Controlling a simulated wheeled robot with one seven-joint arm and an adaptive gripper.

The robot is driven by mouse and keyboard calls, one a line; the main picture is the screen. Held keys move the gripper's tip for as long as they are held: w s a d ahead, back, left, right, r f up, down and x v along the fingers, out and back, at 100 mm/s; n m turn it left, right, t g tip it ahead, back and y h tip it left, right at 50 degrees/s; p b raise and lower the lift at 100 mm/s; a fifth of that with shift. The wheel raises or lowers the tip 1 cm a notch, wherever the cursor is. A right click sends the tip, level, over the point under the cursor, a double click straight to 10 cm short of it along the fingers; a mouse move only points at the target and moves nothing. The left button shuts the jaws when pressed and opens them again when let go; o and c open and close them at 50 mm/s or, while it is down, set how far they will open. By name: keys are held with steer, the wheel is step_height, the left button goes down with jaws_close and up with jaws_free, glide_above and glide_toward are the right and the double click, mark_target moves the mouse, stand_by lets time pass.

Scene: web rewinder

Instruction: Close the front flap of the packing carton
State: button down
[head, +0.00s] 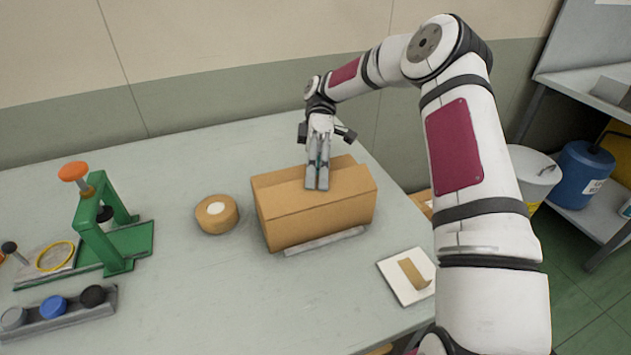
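The packing carton (320,219), a brown cardboard box, stands on the grey-green table in the middle of the head view. Cardboard panels show across its top, and its long front side faces me. My gripper (317,186) points down over the middle of the carton top, with its fingertips at the front flap area. The two grey fingers are together with only a thin line between them, and nothing shows held there. The fingers hide part of the top. I cannot tell whether they touch the cardboard or exactly how far the front flap is folded.
A tape roll (217,213) lies left of the carton. A grey bar (326,241) lies along its front base. A white tile with a brown piece (406,277) lies front right. A green press (102,225) and a rack of knobs (58,308) stand left. Table between is clear.

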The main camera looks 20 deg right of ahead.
steer(key=shift+f, duration=0.1)
stand_by(0.4)
steer(key=c, duration=1.8)
jaws_free()
steer(key=shift+c, duration=0.2)
